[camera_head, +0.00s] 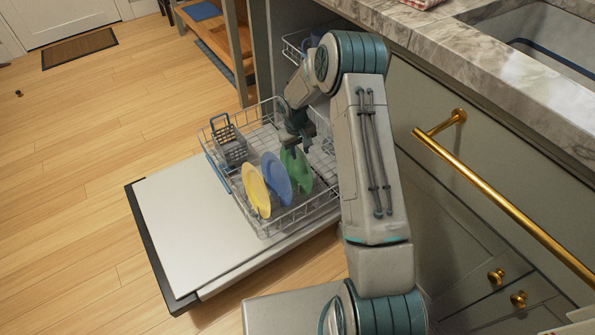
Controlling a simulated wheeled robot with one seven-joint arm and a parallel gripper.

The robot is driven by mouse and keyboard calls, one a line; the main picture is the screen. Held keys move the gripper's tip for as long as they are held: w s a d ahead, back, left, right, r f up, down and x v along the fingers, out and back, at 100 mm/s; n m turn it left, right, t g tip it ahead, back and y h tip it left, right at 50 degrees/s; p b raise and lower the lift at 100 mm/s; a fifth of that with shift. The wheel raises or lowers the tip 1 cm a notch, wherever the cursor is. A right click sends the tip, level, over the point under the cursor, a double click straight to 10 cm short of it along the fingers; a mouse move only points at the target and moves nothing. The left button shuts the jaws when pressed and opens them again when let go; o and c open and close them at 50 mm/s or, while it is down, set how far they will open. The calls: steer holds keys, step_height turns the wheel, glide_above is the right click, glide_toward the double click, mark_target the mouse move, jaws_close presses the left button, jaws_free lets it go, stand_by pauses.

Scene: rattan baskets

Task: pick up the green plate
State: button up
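The green plate (298,174) stands on edge in the pulled-out lower rack (292,222) of the dishwasher. It is the rightmost of three plates in a row. My gripper (297,147) points down at the top edge of the green plate. The fingertips overlap the plate's upper rim in this view. I cannot tell whether the fingers are open or closed on it, or whether they touch it. My arm comes in from the lower right and bends over the rack.
A blue plate (275,176) stands close left of the green one, and a yellow plate (255,190) left of that. A grey cutlery basket (231,146) is at the rack's left. The open dishwasher door (195,225) lies flat. A counter (480,65) and gold handle (500,190) are at right.

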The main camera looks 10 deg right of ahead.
jaws_close()
stand_by(1.4)
